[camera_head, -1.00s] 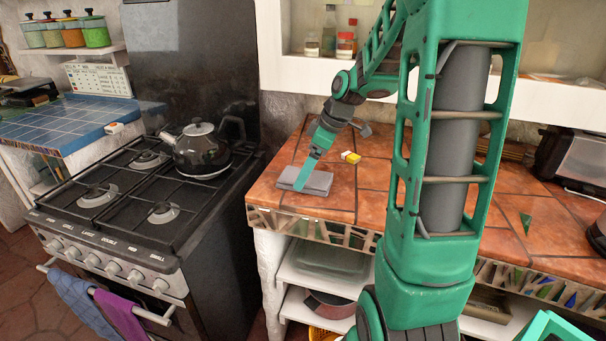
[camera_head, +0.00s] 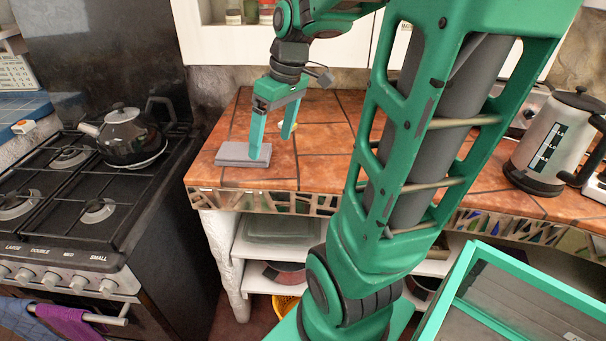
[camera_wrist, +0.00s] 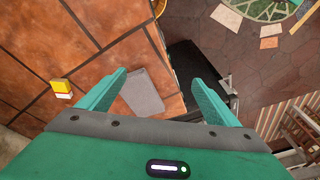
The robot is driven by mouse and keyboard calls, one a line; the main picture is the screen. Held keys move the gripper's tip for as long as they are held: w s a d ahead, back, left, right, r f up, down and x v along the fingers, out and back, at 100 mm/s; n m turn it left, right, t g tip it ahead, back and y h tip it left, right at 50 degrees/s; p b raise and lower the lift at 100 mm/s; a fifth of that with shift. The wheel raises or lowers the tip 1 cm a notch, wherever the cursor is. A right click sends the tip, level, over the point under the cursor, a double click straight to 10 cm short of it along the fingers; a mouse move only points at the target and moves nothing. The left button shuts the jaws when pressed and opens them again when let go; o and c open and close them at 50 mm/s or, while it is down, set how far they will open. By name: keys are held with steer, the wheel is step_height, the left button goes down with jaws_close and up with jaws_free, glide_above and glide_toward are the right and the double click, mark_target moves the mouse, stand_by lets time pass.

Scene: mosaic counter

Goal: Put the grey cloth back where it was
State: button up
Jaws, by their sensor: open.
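The grey cloth (camera_head: 238,154) lies as a flat folded rectangle on the terracotta-tiled counter (camera_head: 318,172), near its front left corner. My gripper (camera_head: 272,146) is open with its green fingers pointing down. One finger overlaps the cloth's right end in the head view; the other is to the right, over bare tile. In the wrist view the cloth (camera_wrist: 143,93) shows between the spread fingers of my gripper (camera_wrist: 160,78), nearer the left finger. Nothing is gripped. I cannot tell whether a fingertip touches the cloth.
A small yellow and white box (camera_wrist: 61,88) lies on the counter behind the gripper. A stove (camera_head: 70,215) with a black kettle (camera_head: 128,138) stands left, across a gap. A steel electric kettle (camera_head: 545,145) stands on the counter's right. A green-framed box (camera_head: 455,285) is at lower right.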

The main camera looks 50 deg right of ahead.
steer(key=s+a+f+m+g, duration=0.1)
steer(key=s+m, duration=0.3)
steer(key=s, duration=0.4)
steer(key=s+a+f+m+g+h, duration=0.1)
steer(key=s+f+m, duration=0.3)
steer(key=s, duration=0.4)
steer(key=shift+a+f, duration=0.15)
steer(key=shift+a, duration=0.05)
steer(key=shift+w, duration=0.1)
